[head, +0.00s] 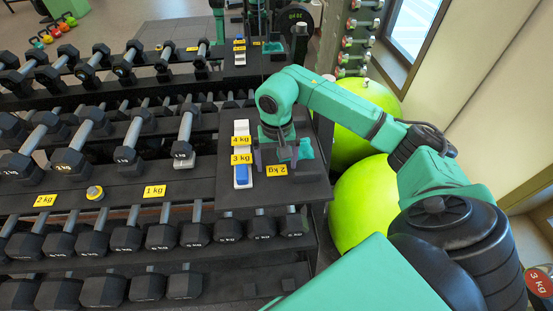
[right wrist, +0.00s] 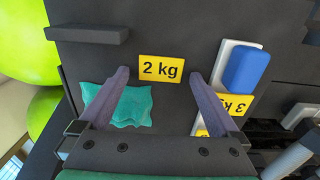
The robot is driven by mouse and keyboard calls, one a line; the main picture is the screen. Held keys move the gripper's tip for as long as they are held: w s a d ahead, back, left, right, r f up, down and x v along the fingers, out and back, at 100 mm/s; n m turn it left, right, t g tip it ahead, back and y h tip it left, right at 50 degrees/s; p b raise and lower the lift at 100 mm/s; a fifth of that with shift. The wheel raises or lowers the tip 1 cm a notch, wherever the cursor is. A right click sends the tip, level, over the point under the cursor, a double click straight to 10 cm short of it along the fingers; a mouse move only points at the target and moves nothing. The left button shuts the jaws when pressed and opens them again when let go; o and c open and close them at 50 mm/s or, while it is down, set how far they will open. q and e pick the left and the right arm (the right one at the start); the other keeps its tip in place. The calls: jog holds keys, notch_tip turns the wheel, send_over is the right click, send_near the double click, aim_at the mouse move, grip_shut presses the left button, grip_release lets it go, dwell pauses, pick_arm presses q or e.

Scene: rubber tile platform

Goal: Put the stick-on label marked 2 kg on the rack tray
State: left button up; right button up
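A yellow label marked 2 kg (head: 277,170) lies on the dark flat panel (head: 228,197) at the rack's right end. It reads upside down in the head view and upright in the right wrist view (right wrist: 161,69). My right gripper (head: 277,156) is open above the panel. In the right wrist view its fingertips (right wrist: 160,75) are on either side of the label, which looks flat; I cannot tell whether they touch it. Another 2 kg label (head: 44,200) is on the rack shelf at left. I cannot tell which part is the rack tray. My left gripper is not in view.
Beside the label are a white strip (head: 241,128), a blue block (head: 241,174), 4 kg (head: 241,140) and 3 kg (head: 241,158) labels, and a teal cloth (right wrist: 116,105). A 1 kg label (head: 154,191) and yellow round object (head: 94,193) are on the shelf. Dumbbells fill the rack.

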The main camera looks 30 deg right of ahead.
jog(key=shift+r, duration=0.5)
notch_tip(320, 180, up, 6)
jog(key=shift+r+b, duration=0.1)
jog(key=shift+b, duration=0.85)
notch_tip(320, 180, up, 5)
jog(key=p, duration=0.1)
send_over(276, 168)
jog(key=shift+d+r, duration=0.1)
